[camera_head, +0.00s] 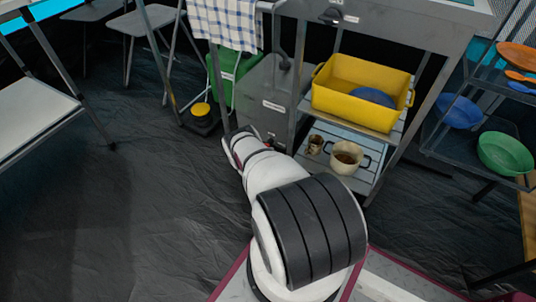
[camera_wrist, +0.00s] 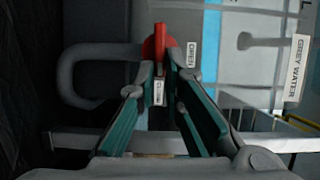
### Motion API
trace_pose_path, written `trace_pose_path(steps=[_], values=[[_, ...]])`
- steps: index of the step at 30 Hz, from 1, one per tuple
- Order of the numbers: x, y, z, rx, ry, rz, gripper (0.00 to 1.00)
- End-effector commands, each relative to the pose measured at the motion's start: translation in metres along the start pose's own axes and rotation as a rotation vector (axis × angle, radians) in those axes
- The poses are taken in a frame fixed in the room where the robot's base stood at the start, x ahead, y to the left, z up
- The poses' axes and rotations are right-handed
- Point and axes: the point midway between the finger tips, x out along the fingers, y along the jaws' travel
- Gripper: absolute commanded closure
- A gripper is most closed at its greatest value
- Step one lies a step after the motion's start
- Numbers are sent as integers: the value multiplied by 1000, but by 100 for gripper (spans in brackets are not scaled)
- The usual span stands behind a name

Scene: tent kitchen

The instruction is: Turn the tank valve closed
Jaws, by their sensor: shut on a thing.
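The grey tank (camera_head: 262,85), with a white label on its front, stands under the counter in the head view. In the wrist view its pale wall (camera_wrist: 250,50) carries a "GREY WATER" label. The red valve handle (camera_wrist: 160,42) shows at top centre there, its narrow bar upright in the picture. A label that appears to read "OPEN" is right of it, and another small label sits below, between my fingers. My gripper (camera_wrist: 162,66) has its teal-sided fingers converging on the red handle, one on each side. My arm hides the gripper in the head view.
A yellow tub (camera_head: 360,92) sits on the shelf right of the tank, with a pot (camera_head: 345,157) and a mug (camera_head: 315,144) below. A green container (camera_head: 226,75) stands to the left. A grey curved pipe (camera_wrist: 68,75) passes left of my fingers. The dark floor is clear at left.

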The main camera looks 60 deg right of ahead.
Motion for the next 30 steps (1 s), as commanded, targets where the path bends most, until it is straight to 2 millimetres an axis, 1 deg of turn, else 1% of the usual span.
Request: trace_pose_path(steps=[6,19,20,21,22,30], values=[[-1,3,0,39,-2,-13,100],[-1,3,1,46,-2,-15,100],[-1,3,1,46,-2,-15,86],[-1,3,1,46,-2,-15,77],[-1,3,1,46,-2,-15,71],[0,2,0,45,-1,-17,71]])
